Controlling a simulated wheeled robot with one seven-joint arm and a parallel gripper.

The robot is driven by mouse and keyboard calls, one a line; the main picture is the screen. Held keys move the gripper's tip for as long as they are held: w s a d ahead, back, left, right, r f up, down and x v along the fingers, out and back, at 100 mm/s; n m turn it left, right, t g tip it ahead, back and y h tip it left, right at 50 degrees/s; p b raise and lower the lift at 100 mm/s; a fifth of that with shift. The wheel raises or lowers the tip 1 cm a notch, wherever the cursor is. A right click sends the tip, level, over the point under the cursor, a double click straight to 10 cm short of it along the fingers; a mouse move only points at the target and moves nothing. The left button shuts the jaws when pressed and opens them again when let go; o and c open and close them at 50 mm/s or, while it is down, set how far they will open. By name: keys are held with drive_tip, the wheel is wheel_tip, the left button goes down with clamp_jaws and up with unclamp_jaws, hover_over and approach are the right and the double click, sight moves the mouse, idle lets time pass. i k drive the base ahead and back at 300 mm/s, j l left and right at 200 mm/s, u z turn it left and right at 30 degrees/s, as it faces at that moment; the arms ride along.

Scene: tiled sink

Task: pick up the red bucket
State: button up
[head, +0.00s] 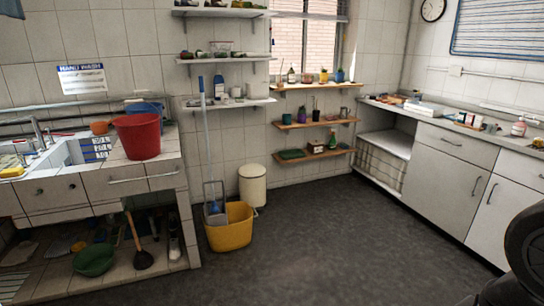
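The red bucket (138,138) stands upright on the tiled counter (112,160) at the left, close to the counter's right end and next to the sink. Its whole near side shows, and nothing blocks it from the front. A dark rounded part of my own body shows at the lower right edge, far from the bucket. My gripper's fingers are not visible in the head view.
A yellow mop bucket (230,232) and a cream bin (252,186) stand on the floor right of the counter. A blue container (146,110) stands behind the red bucket. Grey cabinets (446,170) line the right wall. The middle floor (310,235) is clear.

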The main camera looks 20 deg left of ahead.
sight(138, 134)
drive_tip(key=i+j+u, duration=0.15)
drive_tip(key=i+u, duration=0.45)
drive_tip(key=u, duration=0.15)
drive_tip(key=i+u, duration=0.35)
